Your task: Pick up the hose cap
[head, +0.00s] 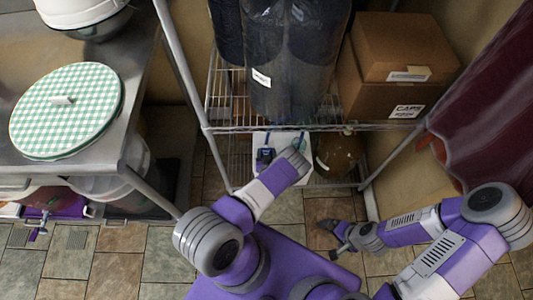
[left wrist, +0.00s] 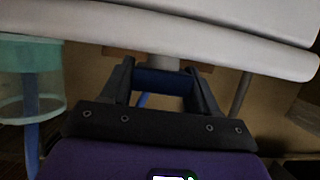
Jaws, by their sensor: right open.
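In the left wrist view my left gripper (left wrist: 162,78) has its two black fingers standing apart. A dark blue piece (left wrist: 164,82) shows between them; I cannot tell whether they grip it or whether it is the hose cap. In the head view the left arm reaches to the lower rack shelf, where a small black and blue shape (head: 265,156) shows over a white surface (head: 275,139). My right gripper (head: 334,238) is open and empty, low over the floor. No hose cap can be made out for certain.
The wire rack (head: 285,127) holds dark bottles (head: 290,60) and cardboard boxes (head: 400,65). A steel table (head: 130,110) with a green checked lid (head: 68,108) stands left. A teal-topped clear vessel (left wrist: 30,85) is beside my left gripper. Tiled floor (head: 115,275) is open at left.

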